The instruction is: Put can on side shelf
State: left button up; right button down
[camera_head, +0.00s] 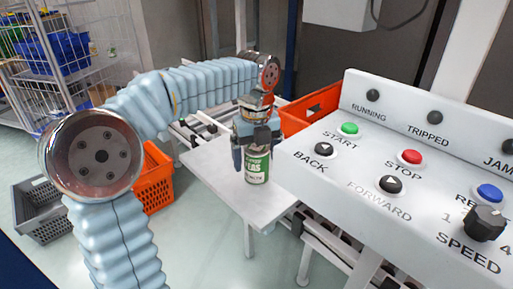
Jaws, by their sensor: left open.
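A green and white can (257,168) stands upright on the white side shelf (213,168), near its right part. My left gripper (255,145) is above the can and points down, with its fingers around the can's upper part. The jaws are open. The can's top is hidden behind the gripper. The label is partly readable. My right gripper does not show.
A control panel (345,167) with coloured buttons fills the right side, close to the shelf. An orange tote (311,109) stands behind the shelf. Another orange tote (158,183) and a grey crate (40,213) are at the left. A wire cage (85,35) stands at the back left.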

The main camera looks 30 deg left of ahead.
pick_arm(q)
notch_tip(320, 180, up, 12)
jog(key=shift+f, duration=0.15)
jog(key=shift+r, duration=0.2)
dwell(0.5)
